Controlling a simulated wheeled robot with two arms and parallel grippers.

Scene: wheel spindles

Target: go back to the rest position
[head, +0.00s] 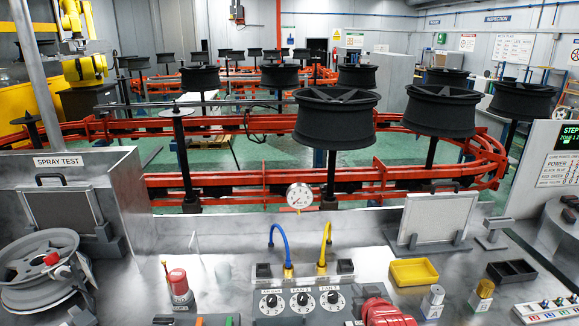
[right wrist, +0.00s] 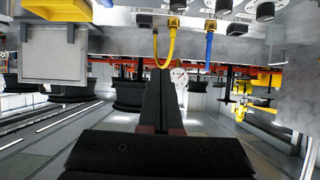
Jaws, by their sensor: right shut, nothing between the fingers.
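My right gripper (right wrist: 161,75) shows in the right wrist view, which is upside down. Its black fingers are together with nothing between them, and they point towards the far side of the bench. Behind the fingertips are the yellow hose (right wrist: 172,45) and the blue hose (right wrist: 209,52). In the head view I cannot make out either gripper clearly. The yellow hose (head: 325,245) and blue hose (head: 279,245) stand behind the knob panel (head: 280,311) there. My left gripper is not in view.
A grey bench (head: 240,260) carries a wheel (head: 35,262), a red-capped container (head: 178,287), a yellow tray (head: 413,272), a black tray (head: 512,272), a framed panel (head: 438,215) and a red ribbed object (head: 387,312). Behind runs a red conveyor (head: 230,181) with dark wheels (head: 336,115) on spindles.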

